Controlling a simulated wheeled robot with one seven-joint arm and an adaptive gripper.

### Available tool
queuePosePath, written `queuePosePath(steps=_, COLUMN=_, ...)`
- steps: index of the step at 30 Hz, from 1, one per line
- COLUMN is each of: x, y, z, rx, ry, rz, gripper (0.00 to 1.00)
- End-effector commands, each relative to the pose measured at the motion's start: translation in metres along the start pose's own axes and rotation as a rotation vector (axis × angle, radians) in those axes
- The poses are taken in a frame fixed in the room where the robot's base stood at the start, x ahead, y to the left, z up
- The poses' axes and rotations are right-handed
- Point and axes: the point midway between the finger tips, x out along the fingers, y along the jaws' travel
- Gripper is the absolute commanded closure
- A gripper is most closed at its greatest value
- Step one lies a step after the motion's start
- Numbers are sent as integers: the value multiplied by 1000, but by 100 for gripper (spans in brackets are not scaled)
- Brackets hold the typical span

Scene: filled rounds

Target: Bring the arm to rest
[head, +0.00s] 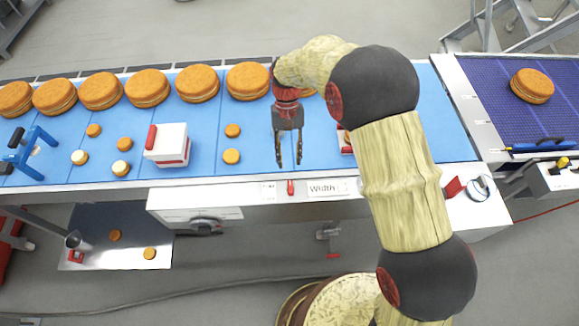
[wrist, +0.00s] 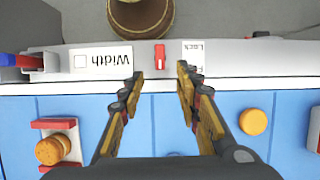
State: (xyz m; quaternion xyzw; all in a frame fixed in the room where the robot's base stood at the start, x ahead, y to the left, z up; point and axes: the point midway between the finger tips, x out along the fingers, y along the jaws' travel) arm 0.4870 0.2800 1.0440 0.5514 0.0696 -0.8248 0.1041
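My arm reaches from the lower right of the head view over the blue conveyor (head: 330,160). My gripper (head: 288,163) points down above the conveyor's near edge, its two fingers apart with nothing between them. In the wrist view my gripper (wrist: 160,80) also shows open and empty. Beyond its fingertips lie the pale conveyor rail (wrist: 155,75) and a small red switch (wrist: 160,55). My arm hides part of the conveyor's right end.
Several large filled rounds (head: 147,87) line the conveyor's far side. Small rounds (head: 232,131) and a white-and-red block (head: 170,145) lie left of my gripper. A red-and-white holder with a small round (wrist: 55,148) sits close by. A purple belt (head: 510,110) stands right.

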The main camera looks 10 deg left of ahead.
Motion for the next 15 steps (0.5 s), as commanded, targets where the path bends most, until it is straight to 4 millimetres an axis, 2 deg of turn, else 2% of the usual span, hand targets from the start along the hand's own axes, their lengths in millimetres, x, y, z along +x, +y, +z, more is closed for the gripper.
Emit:
queuePosePath(steps=4, x=-9, y=0, z=0, rx=0, ry=0, rz=0, gripper=67)
queuePosePath(steps=15, x=-9, y=0, z=0, rx=0, ry=0, rz=0, gripper=67)
